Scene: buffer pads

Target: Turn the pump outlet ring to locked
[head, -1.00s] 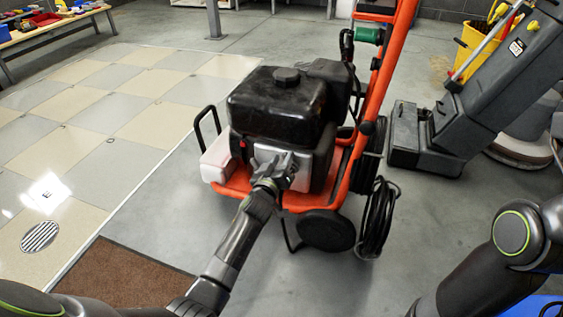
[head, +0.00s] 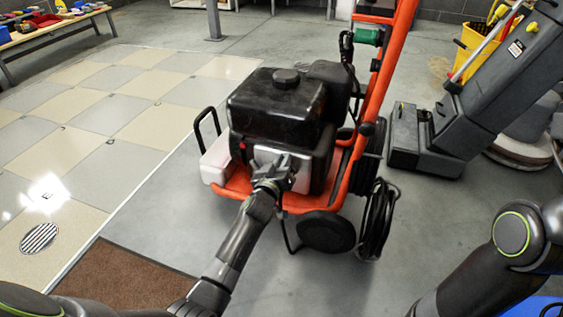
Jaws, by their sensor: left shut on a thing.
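The pump unit is a pressure washer with a black engine and tank (head: 277,108) on an orange wheeled frame (head: 380,95). It stands on the grey floor in the middle of the head view. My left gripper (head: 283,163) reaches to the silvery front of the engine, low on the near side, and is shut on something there. The outlet ring itself is hidden by the gripper or too small to make out, so I cannot tell its position. My right gripper is out of view; only part of my right arm shows at the lower right.
A black hose coil (head: 377,220) and a wheel (head: 326,232) are at the unit's near right. A grey floor-cleaning machine (head: 470,110) and a yellow bucket (head: 478,50) stand on the right. A brown mat (head: 125,277) lies at lower left. Tiled floor on the left is clear.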

